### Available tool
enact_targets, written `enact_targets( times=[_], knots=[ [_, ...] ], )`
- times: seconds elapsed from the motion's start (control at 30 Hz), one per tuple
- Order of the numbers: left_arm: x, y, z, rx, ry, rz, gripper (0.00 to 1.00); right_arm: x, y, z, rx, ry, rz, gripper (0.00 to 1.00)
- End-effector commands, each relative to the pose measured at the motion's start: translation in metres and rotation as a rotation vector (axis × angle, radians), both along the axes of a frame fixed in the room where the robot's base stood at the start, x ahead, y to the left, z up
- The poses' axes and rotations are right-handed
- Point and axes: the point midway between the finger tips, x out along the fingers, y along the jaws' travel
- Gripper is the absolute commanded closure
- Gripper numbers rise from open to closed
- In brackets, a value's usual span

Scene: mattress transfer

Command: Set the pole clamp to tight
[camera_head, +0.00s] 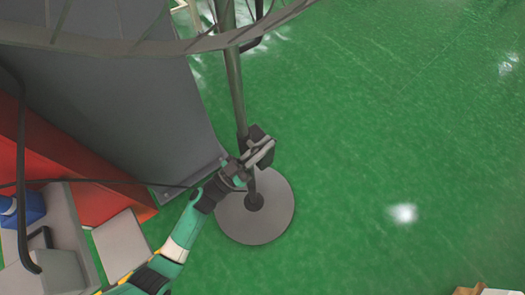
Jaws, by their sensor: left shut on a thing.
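A grey-green upright pole (236,95) rises from a round grey base plate (268,220) on the floor. A dark block (262,153) sits low on the pole, at the height of my gripper; it looks like the pole clamp, though its lever and setting are too small to tell. My left gripper (258,155) comes in from the lower left on a teal arm. It is shut at the dark block, beside the pole, and its fingers partly hide the block. My right gripper is not in view.
A large grey panel (130,100) stands left of the pole, with a red box (60,165) beside it. A curved grey rail crosses the top. A blue item (28,208) lies at the far left. The green floor (400,130) to the right is clear.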

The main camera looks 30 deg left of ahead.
Motion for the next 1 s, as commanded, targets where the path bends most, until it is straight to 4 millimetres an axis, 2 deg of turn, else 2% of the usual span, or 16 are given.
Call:
enact_targets(
  times=[0.4,0.93,0.97,1.0],
  knots=[
    [0.0032,-0.0009,0.005,-0.081,-0.198,0.001,1.0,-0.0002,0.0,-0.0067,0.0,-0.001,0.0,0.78],
    [0.0029,-0.001,0.0064,-0.093,-0.231,0.001,1.0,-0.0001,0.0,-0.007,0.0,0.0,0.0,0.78],
    [0.0029,-0.001,0.0064,-0.093,-0.231,0.001,1.0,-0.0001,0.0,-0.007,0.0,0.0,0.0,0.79],
    [0.0029,-0.001,0.0064,-0.093,-0.23,0.001,1.0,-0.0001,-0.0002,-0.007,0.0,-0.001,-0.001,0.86]
  ],
)
